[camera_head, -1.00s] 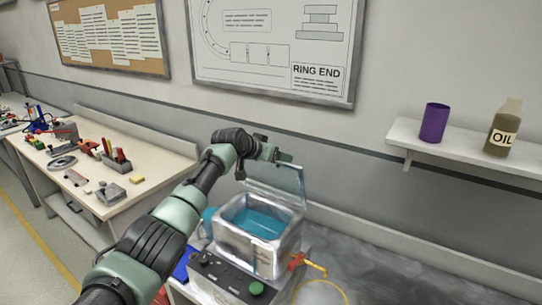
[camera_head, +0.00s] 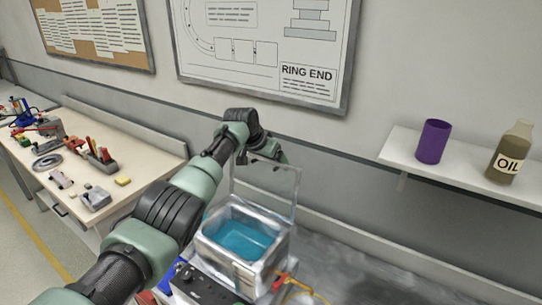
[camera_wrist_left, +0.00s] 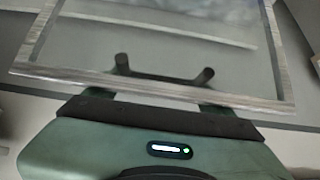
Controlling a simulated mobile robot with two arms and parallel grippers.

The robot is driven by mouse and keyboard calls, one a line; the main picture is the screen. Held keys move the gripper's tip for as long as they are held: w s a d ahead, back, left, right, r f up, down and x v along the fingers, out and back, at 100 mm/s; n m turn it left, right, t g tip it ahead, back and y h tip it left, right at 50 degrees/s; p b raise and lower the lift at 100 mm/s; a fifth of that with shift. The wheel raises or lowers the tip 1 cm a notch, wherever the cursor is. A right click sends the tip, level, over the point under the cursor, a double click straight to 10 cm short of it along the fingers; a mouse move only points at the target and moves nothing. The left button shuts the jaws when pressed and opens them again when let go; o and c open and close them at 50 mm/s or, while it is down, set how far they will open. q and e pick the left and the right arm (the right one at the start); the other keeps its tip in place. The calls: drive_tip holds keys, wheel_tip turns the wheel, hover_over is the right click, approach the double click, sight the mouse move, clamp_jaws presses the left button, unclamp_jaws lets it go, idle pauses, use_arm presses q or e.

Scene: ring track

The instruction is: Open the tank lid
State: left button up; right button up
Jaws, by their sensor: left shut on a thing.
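The tank (camera_head: 243,247) is a silver box with blue liquid inside, open at the top, at the lower middle of the head view. Its clear, metal-framed lid (camera_head: 262,185) stands raised upright at the tank's back edge. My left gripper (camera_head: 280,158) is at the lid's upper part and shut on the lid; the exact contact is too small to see. In the left wrist view, the lid's frame (camera_wrist_left: 30,70) spans the picture, and my left gripper (camera_wrist_left: 165,78) shows dark fingers by its lower bar. My right gripper is not in view.
A control panel with knobs (camera_head: 196,290) is in front of the tank. A wall shelf (camera_head: 400,153) at right holds a purple cup (camera_head: 433,141) and an oil bottle (camera_head: 508,153). A tool-covered workbench (camera_head: 140,160) is at left.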

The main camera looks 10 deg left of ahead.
use_arm(q)
drive_tip(key=shift+s+d+f, duration=0.1)
drive_tip(key=shift+s+f, duration=0.2)
drive_tip(key=shift+f, duration=0.35)
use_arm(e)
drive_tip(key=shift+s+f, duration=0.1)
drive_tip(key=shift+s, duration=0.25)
use_arm(q)
drive_tip(key=o, duration=1.9)
drive_tip(key=shift+o, duration=0.3)
drive_tip(key=shift+w, duration=0.3)
drive_tip(key=b+v, duration=0.3)
drive_tip(key=v, duration=0.4)
drive_tip(key=shift+s+r, duration=0.15)
drive_tip(key=shift+r, duration=0.15)
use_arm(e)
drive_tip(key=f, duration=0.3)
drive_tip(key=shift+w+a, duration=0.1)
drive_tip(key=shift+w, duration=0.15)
use_arm(q)
drive_tip(key=shift+r, duration=0.15)
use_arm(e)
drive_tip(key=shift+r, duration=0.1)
